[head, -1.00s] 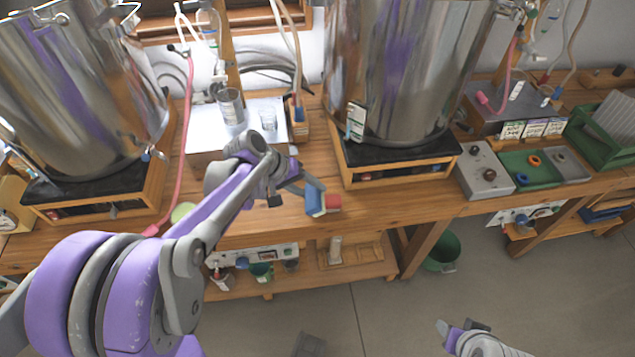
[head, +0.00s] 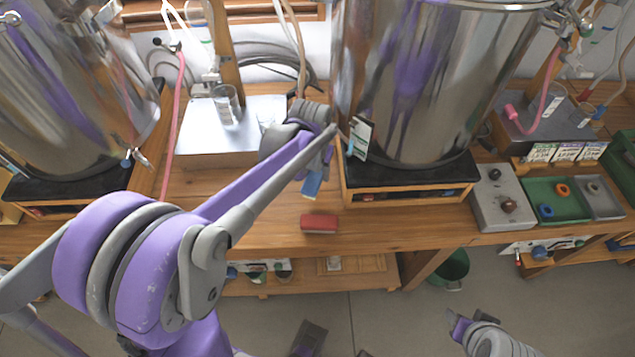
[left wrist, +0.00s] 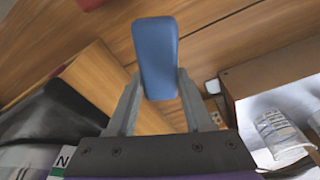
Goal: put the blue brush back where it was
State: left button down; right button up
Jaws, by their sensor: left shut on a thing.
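The blue brush (head: 312,183) is held in my left gripper (head: 322,166), above the wooden bench just left of the middle boiler stand. In the left wrist view the brush (left wrist: 156,52) sticks out between the two fingers (left wrist: 158,88), which are shut on it. Whether the brush touches the bench is not clear. A red block, perhaps another brush (head: 320,223), lies at the bench's front edge, apart from the blue one. My right gripper (head: 472,320) is low at the lower right, over the floor; its fingers look small and their gap is unclear.
The middle steel boiler (head: 425,90) on its wooden stand (head: 410,190) is close to the right of my left gripper. A white box (head: 205,145) with a glass beaker (head: 227,105) stands behind and to the left. The bench top (head: 250,225) left of the red block is mostly clear.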

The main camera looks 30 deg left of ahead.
aim_at(317, 182)
pick_arm(q)
notch_tip(317, 182, down, 5)
jog(key=shift+w+f, duration=0.1)
dwell(0.3)
jog(key=shift+c, duration=1.5)
grip_release()
jog(key=shift+b, duration=0.3)
